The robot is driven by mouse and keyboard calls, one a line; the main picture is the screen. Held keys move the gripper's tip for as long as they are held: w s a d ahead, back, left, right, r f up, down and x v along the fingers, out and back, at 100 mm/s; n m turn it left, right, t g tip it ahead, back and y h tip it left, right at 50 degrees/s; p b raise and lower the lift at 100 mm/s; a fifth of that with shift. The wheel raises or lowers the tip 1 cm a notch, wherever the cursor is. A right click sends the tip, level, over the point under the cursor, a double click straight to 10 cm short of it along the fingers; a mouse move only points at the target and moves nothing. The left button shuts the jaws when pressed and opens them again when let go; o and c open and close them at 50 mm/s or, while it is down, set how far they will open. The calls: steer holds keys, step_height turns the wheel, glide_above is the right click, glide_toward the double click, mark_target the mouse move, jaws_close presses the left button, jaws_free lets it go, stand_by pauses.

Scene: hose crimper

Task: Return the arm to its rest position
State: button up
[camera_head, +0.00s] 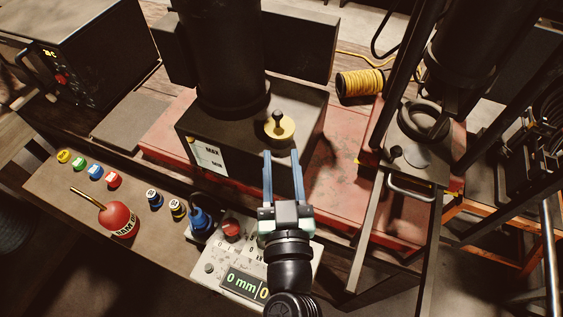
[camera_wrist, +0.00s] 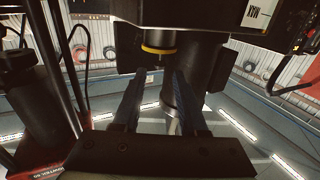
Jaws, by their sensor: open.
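My gripper (camera_head: 283,172) shows in the head view with its two long blue fingers apart and nothing between them. It points away from my body toward the dark box-shaped machine (camera_head: 210,122) with MAX and MIN labels. A yellow cap with a dark knob (camera_head: 279,127) sits on top of that machine, just beyond the fingertips in the picture. I cannot tell how close they are in depth. In the wrist view my gripper (camera_wrist: 158,88) has its dark fingers spread, with the yellow-rimmed cap (camera_wrist: 158,50) beyond them. My arm reaches over the control panel (camera_head: 235,262).
A red oil can (camera_head: 117,218), small bottles (camera_head: 154,199) and colored caps (camera_head: 96,171) stand on the bench left of my arm. A press frame (camera_head: 415,135) stands to the right. A yellow hose spool (camera_head: 360,84) lies behind. Bare red bench top (camera_head: 340,215) lies right of the gripper.

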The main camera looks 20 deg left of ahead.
stand_by(0.3)
steer(key=w+d+r+t, duration=0.2)
steer(key=w+r+t, duration=0.1)
steer(key=r, duration=1)
steer(key=w+d+r+t, duration=0.1)
steer(key=w+r+t, duration=0.1)
steer(key=r, duration=1.1)
steer(key=s+d+r+m+t+h, duration=0.2)
steer(key=s+d+r+t+h, duration=0.1)
steer(key=r, duration=0.7)
steer(key=s+d+r+m+t+h, duration=0.2)
steer(key=s+d+r+t+h, duration=0.1)
steer(key=r, duration=0.8)
steer(key=shift+s+d+m+h, duration=0.4)
steer(key=shift+s+d+h, duration=0.3)
steer(key=shift+s+d, duration=0.3)
steer(key=shift+w, duration=0.1)
